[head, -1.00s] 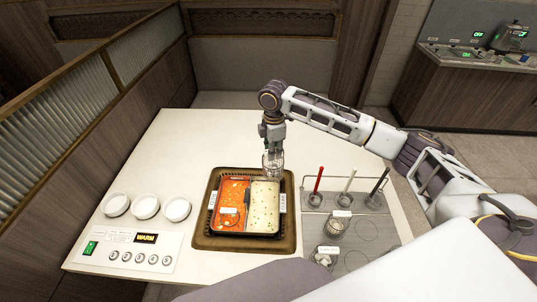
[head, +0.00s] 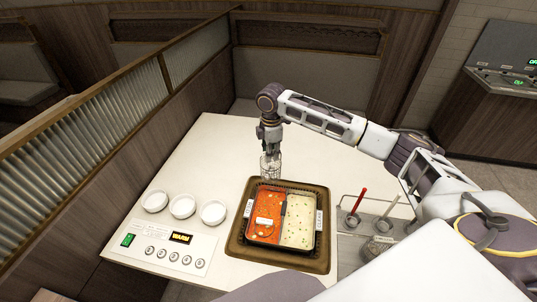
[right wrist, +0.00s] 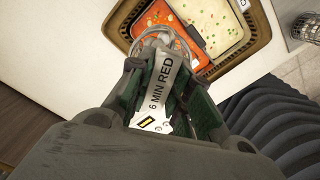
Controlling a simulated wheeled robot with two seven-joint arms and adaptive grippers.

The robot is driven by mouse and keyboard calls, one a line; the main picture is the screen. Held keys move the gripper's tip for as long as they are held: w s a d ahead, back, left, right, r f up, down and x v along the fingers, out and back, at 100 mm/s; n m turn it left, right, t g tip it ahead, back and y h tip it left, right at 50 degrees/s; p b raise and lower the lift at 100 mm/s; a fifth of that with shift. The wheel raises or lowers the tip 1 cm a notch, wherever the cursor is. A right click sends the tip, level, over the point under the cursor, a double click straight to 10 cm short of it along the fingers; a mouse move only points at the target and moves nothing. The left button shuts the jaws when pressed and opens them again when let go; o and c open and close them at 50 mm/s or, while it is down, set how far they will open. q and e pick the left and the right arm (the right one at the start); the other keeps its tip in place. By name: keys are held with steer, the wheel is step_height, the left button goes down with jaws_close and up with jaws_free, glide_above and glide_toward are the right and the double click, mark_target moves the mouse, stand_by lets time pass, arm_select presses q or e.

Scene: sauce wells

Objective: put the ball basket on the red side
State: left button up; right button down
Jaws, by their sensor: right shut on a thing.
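My right gripper (head: 269,150) is shut on a wire basket (head: 270,166), holding it upright at the far edge of the pot, roughly in line with the red side. In the right wrist view the fingers (right wrist: 165,95) grip its handle, which has a white tag (right wrist: 158,88) reading "6 MIN RED". The basket's rim (right wrist: 153,37) shows beyond the tag, overlapping the red side's edge; its contents are not clear. The split pot has red broth (head: 264,214) on the left and pale broth (head: 298,228) on the right, with a dark divider between. My left gripper is out of view.
The pot sits in a brown tray (head: 237,252). Three white dishes (head: 183,207) and a control panel (head: 160,250) reading "WARM" lie left. A rack with a red-handled ladle (head: 358,203) stands right; another wire basket (right wrist: 303,28) shows at right.

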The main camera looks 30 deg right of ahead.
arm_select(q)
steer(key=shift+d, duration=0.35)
arm_select(e)
steer(key=shift+f, duration=1.45)
steer(key=shift+f+b, duration=0.8)
steer(key=shift+f, duration=3.4)
arm_select(q)
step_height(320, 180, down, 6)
steer(key=b, duration=0.5)
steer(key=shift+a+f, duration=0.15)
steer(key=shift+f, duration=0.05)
arm_select(e)
step_height(320, 180, down, 14)
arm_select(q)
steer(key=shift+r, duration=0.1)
arm_select(e)
steer(key=shift+f, duration=0.5)
steer(key=c, duration=1.2)
jaws_free()
